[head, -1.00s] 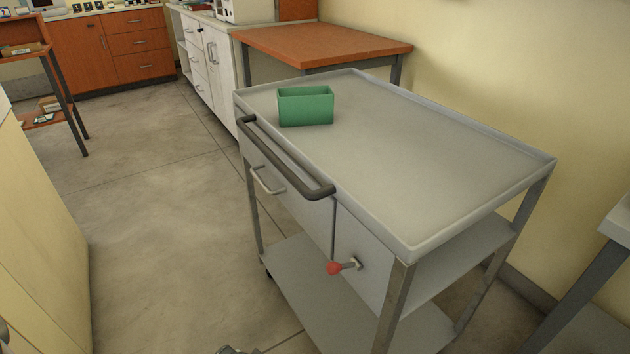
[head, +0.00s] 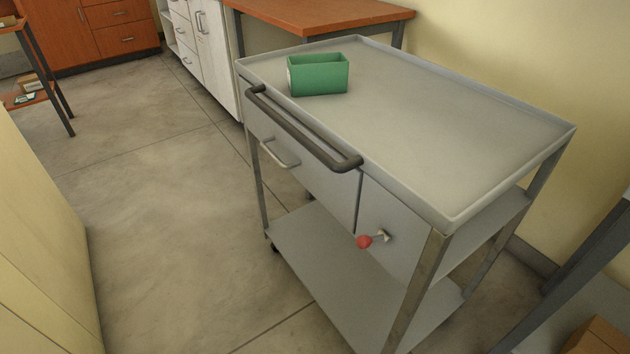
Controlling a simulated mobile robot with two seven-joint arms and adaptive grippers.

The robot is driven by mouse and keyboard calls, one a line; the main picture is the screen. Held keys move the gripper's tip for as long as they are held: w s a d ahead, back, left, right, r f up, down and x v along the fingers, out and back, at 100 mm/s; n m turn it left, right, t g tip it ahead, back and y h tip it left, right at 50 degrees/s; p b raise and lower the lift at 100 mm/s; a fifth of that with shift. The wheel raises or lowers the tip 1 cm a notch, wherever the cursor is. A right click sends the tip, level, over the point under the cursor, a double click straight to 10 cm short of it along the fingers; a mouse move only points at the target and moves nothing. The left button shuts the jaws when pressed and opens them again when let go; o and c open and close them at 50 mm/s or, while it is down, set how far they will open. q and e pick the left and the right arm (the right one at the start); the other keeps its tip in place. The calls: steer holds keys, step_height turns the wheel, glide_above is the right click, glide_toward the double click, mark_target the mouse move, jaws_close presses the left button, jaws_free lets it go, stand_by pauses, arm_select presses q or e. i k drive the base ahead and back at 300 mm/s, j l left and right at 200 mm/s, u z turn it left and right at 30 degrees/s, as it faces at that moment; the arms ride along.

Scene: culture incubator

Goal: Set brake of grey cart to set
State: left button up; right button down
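The grey cart (head: 430,150) stands right of centre, with a flat rimmed top, a lower shelf and a dark push handle (head: 300,132) along its near left side. A short lever with a red knob (head: 364,241) sticks out from the front panel, below the right end of the handle. The knob points left from its metal mount. I cannot tell from this view which setting the lever is in. Neither of my grippers shows in the head view.
A green open box (head: 318,78) sits on the cart top. An orange-topped table (head: 315,14) stands behind the cart, by the wall. A beige cabinet side (head: 40,240) is at the left edge. The floor (head: 160,200) between it and the cart is clear.

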mark_target(364, 242)
steer(key=k+l+u, duration=0.25)
steer(key=k, duration=0.25)
steer(key=k+l+u, duration=0.25)
steer(key=k, duration=0.25)
steer(key=j, duration=0.1)
